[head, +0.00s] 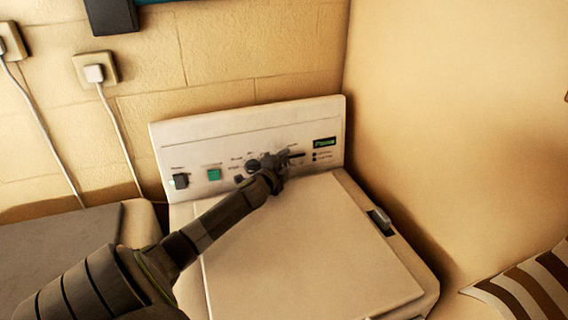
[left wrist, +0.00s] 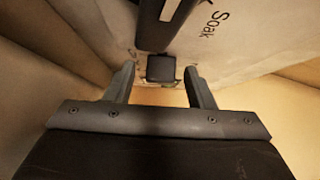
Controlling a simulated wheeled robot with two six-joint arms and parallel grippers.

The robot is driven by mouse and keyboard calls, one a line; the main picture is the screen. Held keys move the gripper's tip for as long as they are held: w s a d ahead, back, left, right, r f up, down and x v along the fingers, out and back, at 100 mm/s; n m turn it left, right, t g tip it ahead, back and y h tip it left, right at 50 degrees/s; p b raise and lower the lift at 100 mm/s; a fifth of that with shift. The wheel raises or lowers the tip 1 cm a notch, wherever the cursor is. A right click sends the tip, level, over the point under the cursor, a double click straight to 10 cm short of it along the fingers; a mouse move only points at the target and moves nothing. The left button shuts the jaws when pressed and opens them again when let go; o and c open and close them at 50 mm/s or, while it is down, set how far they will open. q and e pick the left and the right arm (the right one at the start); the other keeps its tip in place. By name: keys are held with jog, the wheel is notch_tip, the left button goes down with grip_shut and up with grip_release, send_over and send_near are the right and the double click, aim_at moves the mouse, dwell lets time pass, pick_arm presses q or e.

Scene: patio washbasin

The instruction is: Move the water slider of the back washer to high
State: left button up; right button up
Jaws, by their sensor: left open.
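The cream washer (head: 310,240) stands in the corner, with its upright control panel (head: 225,130) at the back. A dark slider slot (head: 298,155) shows on the right part of the panel, partly hidden by my left gripper (head: 282,160). My left gripper is at the panel. In the left wrist view my left gripper (left wrist: 160,90) is open, and a small dark block (left wrist: 161,68), which looks like the slider's handle, shows between and just beyond its fingertips. I cannot tell whether the fingers touch it. My right gripper is out of view.
A dark dial (left wrist: 172,18) with a white mark and the word "Soak" is close to my left gripper. The panel also has a green button (head: 214,174), a dark switch (head: 180,181) and a green display (head: 324,142). A wall (head: 450,130) stands close on the right.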

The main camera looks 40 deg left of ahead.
pick_arm(q)
grip_shut()
jog(key=w+d, duration=0.1)
jog(key=w, duration=0.1)
jog(key=w+d, duration=0.2)
jog(key=w, duration=0.1)
jog(key=shift+w, duration=0.3)
jog(key=shift+s+a+r, duration=0.1)
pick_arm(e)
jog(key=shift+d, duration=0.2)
pick_arm(q)
jog(key=shift+c, duration=2)
grip_release()
jog(key=o, duration=0.4)
jog(key=shift+w, duration=0.25)
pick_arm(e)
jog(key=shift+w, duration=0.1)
pick_arm(q)
jog(key=shift+s, duration=0.1)
